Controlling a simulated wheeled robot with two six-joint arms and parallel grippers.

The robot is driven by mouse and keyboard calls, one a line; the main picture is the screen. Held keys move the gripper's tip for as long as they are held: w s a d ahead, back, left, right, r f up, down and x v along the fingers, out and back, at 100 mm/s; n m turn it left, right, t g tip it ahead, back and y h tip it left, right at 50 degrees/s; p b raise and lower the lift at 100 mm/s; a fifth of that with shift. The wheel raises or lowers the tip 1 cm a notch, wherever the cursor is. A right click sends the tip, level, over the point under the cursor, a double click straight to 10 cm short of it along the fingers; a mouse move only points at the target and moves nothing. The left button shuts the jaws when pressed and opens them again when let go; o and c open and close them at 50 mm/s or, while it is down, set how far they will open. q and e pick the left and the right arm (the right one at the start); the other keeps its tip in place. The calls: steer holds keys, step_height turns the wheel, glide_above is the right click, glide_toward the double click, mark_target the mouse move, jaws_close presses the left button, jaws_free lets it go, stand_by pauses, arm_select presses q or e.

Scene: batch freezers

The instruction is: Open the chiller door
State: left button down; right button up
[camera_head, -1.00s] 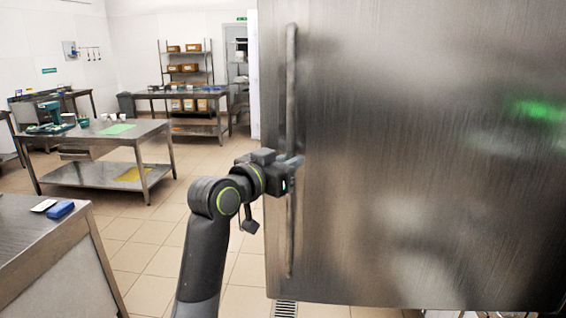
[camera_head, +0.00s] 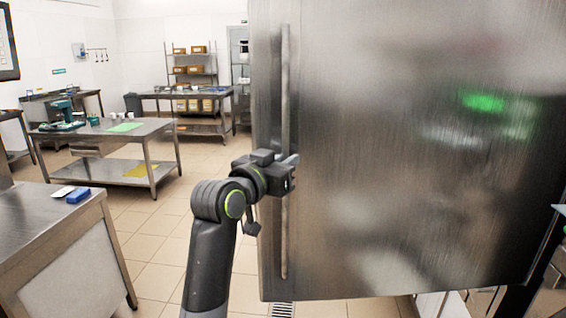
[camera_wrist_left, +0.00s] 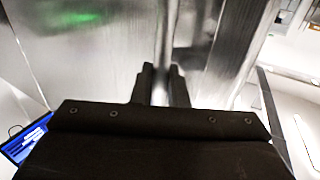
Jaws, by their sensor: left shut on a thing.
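The chiller door (camera_head: 400,150) is a large brushed-steel panel that fills the right half of the head view. Its long vertical bar handle (camera_head: 285,100) runs down near the door's left edge. My left gripper (camera_head: 287,172) is shut on the handle at about mid-height. In the left wrist view the two dark fingers (camera_wrist_left: 160,85) stand on either side of the handle (camera_wrist_left: 163,45), with the steel door (camera_wrist_left: 90,60) behind. The door stands at an angle, with a gap and some things showing past its right edge. My right gripper is not in view.
A steel counter (camera_head: 50,235) with a blue item (camera_head: 78,195) stands at the near left. A steel table (camera_head: 110,140) with a green sheet is farther back, and shelving (camera_head: 193,75) stands at the rear. Tiled floor (camera_head: 160,235) is clear between the counter and the door.

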arm_select(q)
steer(key=shift+r, duration=0.1)
steer(key=c, duration=1.9)
jaws_free()
steer(key=o, duration=0.4)
steer(key=shift+d, duration=0.15)
steer(key=b+v, duration=0.4)
steer(key=v, duration=1.3)
steer(key=shift+s, duration=0.25)
